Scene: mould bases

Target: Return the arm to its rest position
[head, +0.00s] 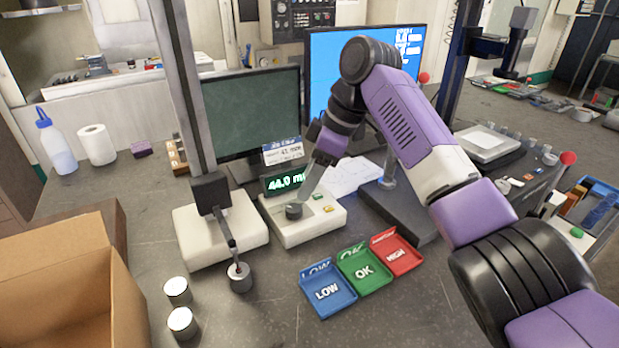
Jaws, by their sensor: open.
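My purple and black arm (412,125) comes in from the lower right and bends over the bench. My gripper (311,178) points down above the white measuring device (325,222), in front of the monitors. It is open, though its fingers show only small and edge-on. A dark round piece (294,211) sits on the device below the fingertips. I see nothing held between the fingers. The device's green display (286,182) reads about 44.0, its end partly hidden by the gripper.
Blue LOW (328,291), green OK (364,270) and red HIGH (398,253) trays lie at the front. Metal cylinders (183,322) stand near a cardboard box (118,270). A post (178,80) and monitors (250,115) rise behind. A dark stand (398,212) is under my arm.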

